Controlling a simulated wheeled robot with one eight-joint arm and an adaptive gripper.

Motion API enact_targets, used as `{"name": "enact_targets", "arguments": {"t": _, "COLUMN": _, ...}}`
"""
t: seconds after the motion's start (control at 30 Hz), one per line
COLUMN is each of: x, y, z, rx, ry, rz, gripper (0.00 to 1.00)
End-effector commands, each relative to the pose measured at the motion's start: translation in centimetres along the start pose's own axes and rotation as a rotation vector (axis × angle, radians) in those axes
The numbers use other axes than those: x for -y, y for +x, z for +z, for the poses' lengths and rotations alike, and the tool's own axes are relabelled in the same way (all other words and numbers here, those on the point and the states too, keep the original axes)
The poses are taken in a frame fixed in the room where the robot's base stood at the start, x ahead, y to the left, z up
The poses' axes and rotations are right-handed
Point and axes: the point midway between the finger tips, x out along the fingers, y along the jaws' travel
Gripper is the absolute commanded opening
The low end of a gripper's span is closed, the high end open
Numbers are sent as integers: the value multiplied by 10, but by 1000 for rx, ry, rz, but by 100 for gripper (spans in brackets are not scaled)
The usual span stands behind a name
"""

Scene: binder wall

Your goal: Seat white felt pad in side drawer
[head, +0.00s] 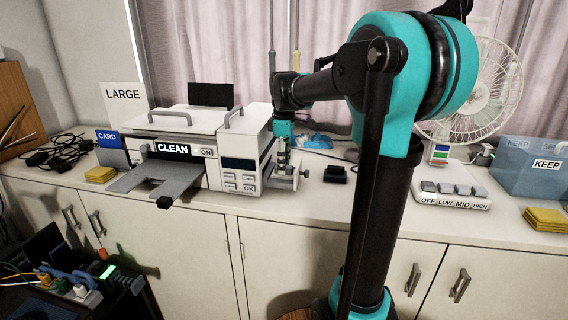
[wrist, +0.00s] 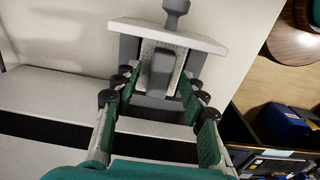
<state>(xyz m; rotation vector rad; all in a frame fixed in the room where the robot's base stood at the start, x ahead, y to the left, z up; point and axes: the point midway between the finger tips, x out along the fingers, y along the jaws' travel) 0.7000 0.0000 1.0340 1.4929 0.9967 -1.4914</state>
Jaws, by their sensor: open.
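The side drawer (head: 288,185) sticks out from the right side of the white machine marked CLEAN (head: 190,150). In the wrist view its white front (wrist: 165,33) and dark knob are at the top. A pale speckled piece, apparently the white felt pad (wrist: 149,47), lies inside the drawer behind that front, with a grey upright tab (wrist: 162,68) on it. My gripper (wrist: 160,88) is open above the drawer, its green-padded fingers on either side of the tab, with gaps visible. My gripper also shows in the head view (head: 283,150). The pad's lower edges are hidden.
A small black block (head: 335,174) and blue cloth (head: 319,141) lie right of the drawer. A fan switch panel (head: 450,195), yellow pads (head: 545,219) and a blue KEEP bin (head: 525,170) stand farther right. The counter's front edge is close to the drawer.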

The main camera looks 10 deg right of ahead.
Motion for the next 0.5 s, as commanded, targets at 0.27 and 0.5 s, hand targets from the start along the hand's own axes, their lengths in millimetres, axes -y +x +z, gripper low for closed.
{"name": "enact_targets", "arguments": {"t": 0.27, "x": 0, "y": -34, "z": 0, "rx": 0, "ry": 0, "rz": 0, "gripper": 42}}
{"name": "enact_targets", "arguments": {"t": 0.5, "x": 0, "y": -84, "z": 0, "rx": 0, "ry": 0, "rz": 0, "gripper": 42}}
